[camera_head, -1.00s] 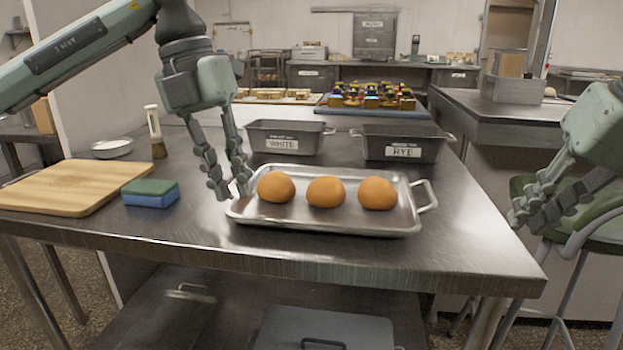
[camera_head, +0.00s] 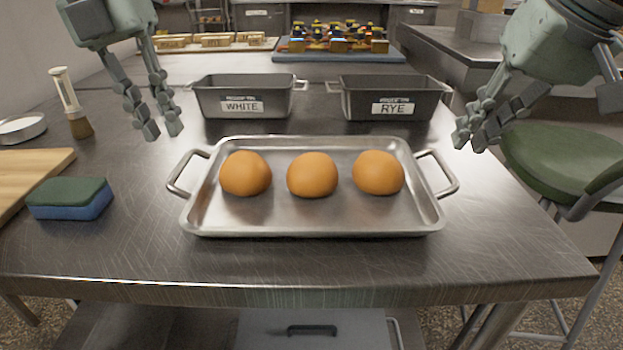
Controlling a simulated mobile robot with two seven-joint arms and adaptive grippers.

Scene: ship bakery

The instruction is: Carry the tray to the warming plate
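The metal tray (camera_head: 310,217) lies flat on the steel table, with a loop handle at each end and three round orange-brown buns (camera_head: 312,176) in a row in it. My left gripper (camera_head: 163,131) is open and empty, above and behind the tray's left handle (camera_head: 180,176), apart from it. My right gripper (camera_head: 471,141) is open and empty, just behind and right of the right handle (camera_head: 446,172), not gripping it. I cannot make out a warming plate in this view.
Two dark loaf pans marked WHITE (camera_head: 238,98) and RYE (camera_head: 390,98) stand behind the tray. A blue-green sponge (camera_head: 71,199), a cutting board (camera_head: 22,176) and a brush (camera_head: 72,108) are on the left. A green stool (camera_head: 560,160) stands right of the table. The table front is clear.

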